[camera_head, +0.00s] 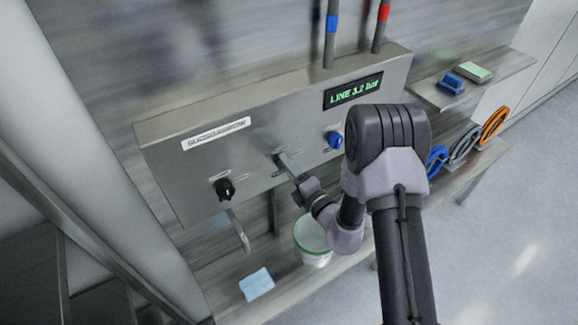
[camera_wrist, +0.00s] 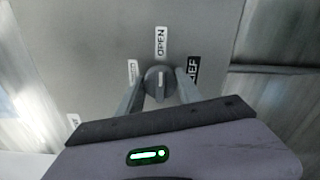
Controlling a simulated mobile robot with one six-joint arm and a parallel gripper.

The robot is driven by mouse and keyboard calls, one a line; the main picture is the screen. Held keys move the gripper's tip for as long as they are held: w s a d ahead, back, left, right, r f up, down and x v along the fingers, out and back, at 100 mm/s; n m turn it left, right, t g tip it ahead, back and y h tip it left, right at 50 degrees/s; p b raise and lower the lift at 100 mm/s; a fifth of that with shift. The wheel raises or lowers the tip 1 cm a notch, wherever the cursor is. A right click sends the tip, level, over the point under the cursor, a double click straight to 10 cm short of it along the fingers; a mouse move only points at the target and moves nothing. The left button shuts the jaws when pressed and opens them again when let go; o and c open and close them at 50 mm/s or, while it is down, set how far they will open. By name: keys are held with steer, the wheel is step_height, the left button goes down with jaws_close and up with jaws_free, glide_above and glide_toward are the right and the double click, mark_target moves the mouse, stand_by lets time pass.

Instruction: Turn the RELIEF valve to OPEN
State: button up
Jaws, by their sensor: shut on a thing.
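The RELIEF valve knob (camera_wrist: 157,79) is a grey round knob on the metal panel in the wrist view. A pale pointer line on it runs up towards the OPEN label (camera_wrist: 161,42). A second small label (camera_wrist: 133,72) lies left of the knob, too small to read. A black label (camera_wrist: 193,69) on the right ends in "IEF"; the rest is hidden by a finger. My gripper (camera_wrist: 158,92) is shut on the knob, one finger on each side. In the head view my gripper (camera_head: 288,166) reaches the panel's front, and its fingers hide the knob there.
The panel carries a black knob (camera_head: 225,189) on the left, a blue knob (camera_head: 335,141) on the right and a display (camera_head: 353,91) reading LINE 3.2 bar. A white bucket (camera_head: 313,243) and blue cloth (camera_head: 257,284) are below.

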steer(key=o, duration=1.4)
steer(key=shift+a, duration=0.1)
steer(key=shift+c, duration=0.2)
steer(key=v, duration=1.7)
steer(key=shift+d, duration=0.25)
steer(key=shift+s, duration=0.1)
